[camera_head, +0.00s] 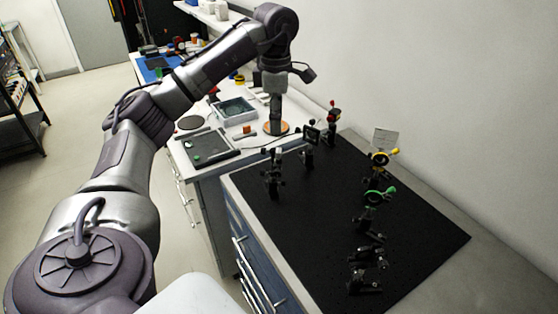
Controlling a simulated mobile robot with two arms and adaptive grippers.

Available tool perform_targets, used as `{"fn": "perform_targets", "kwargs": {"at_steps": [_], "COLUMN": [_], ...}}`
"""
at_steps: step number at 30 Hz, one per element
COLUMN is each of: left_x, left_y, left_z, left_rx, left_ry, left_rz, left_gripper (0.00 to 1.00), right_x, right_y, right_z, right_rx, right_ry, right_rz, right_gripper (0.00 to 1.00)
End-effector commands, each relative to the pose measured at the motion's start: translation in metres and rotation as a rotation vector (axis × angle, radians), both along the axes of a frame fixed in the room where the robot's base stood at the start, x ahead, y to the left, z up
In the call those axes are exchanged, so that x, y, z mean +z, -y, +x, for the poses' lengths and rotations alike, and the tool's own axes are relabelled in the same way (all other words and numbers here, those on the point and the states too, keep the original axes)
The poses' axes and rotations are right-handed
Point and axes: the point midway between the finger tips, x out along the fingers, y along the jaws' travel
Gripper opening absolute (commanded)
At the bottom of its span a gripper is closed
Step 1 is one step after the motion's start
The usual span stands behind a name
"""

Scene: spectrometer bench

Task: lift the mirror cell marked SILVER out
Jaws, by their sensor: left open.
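My left arm comes in from the left and reaches over the far bench. My left gripper (275,127) points down at an orange-brown disc (288,127) on that bench. It is open, but its fingers are small and dark here, and I cannot tell whether anything is between them. Several optical mounts stand upright on the black board, among them a yellow-ringed mount (379,158), a green-ringed mount (374,197) and a red-topped mount (333,116). No SILVER marking is readable, so I cannot tell which thing is the mirror cell. My right gripper is out of view.
The black board (300,235) covers most of the near bench, with bare room at its front left. On the far bench are a grey tray (218,149), a blue-grey bin (235,103) and a small orange block (247,130). A wall runs along the right.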

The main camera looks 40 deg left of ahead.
Motion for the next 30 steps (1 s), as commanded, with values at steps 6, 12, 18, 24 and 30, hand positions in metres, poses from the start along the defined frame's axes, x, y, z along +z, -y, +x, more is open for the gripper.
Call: {"fn": "perform_targets", "kwargs": {"at_steps": [6,12,18,24,30], "left_x": [-0.023,-0.039,-0.069,-0.077,-0.077], "left_y": [0.000,0.003,0.005,0.005,0.005], "left_z": [0.000,0.000,0.001,0.001,0.001], "left_rx": [-0.002,-0.002,-0.001,-0.001,-0.001], "left_ry": [-0.001,-0.006,-0.003,0.000,0.000], "left_rz": [0.000,0.000,0.001,0.000,0.000], "left_gripper": [0.56,0.56,0.56,0.56,0.43], "right_x": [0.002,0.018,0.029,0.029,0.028], "right_y": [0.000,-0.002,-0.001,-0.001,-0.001], "right_z": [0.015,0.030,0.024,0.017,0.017], "right_rx": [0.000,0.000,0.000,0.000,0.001], "right_ry": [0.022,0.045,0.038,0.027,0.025], "right_rz": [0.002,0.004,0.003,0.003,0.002], "right_gripper": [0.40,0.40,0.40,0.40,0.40]}}
